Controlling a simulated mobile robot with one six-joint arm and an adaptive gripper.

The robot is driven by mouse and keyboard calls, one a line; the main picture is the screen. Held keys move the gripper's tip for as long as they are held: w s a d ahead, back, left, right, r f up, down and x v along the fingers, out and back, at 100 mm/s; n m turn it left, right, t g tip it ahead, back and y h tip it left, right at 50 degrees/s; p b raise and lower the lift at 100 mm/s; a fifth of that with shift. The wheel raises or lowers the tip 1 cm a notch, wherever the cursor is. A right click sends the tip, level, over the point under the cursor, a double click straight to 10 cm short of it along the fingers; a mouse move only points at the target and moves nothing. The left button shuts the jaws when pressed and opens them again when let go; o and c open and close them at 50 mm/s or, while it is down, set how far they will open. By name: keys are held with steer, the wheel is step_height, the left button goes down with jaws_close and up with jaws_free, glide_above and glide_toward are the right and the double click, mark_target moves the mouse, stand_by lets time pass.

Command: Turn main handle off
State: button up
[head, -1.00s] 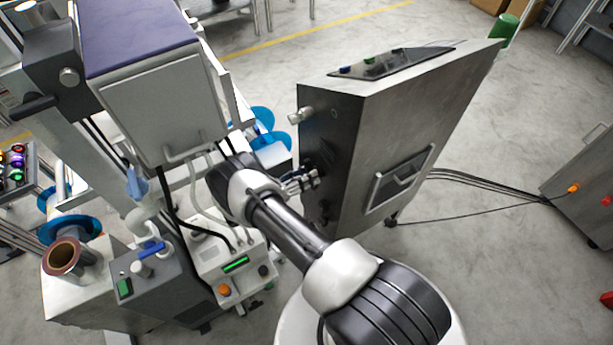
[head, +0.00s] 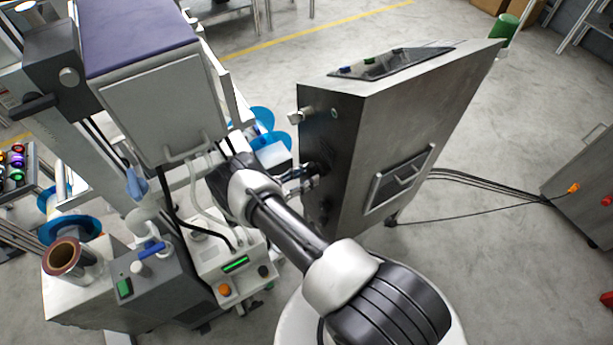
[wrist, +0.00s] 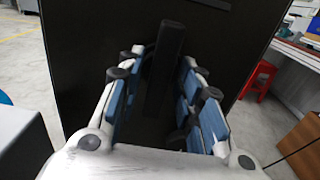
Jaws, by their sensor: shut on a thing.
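The main handle (wrist: 166,62) is a black bar on the dark face of the grey metal cabinet (head: 400,120). In the wrist view it stands nearly upright, tilted slightly to the right at the top. My gripper (head: 311,180) is at the cabinet's left-hand face in the head view. In the wrist view its blue-padded fingers (wrist: 160,105) lie on both sides of the bar, and it is shut on the handle. The handle's lower end and the exact pad contact are hard to see. In the head view the handle is mostly hidden in shadow.
A machine with a grey box (head: 165,105) and a control unit (head: 232,262) stands close left of my arm. Cables (head: 490,183) run across the floor at right. A red stool (wrist: 259,76) shows in the wrist view.

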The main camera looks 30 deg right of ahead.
stand_by(0.3)
steer(key=o, duration=0.7)
steer(key=shift+a, duration=0.1)
steer(key=a, duration=1.2)
steer(key=shift+s, duration=0.2)
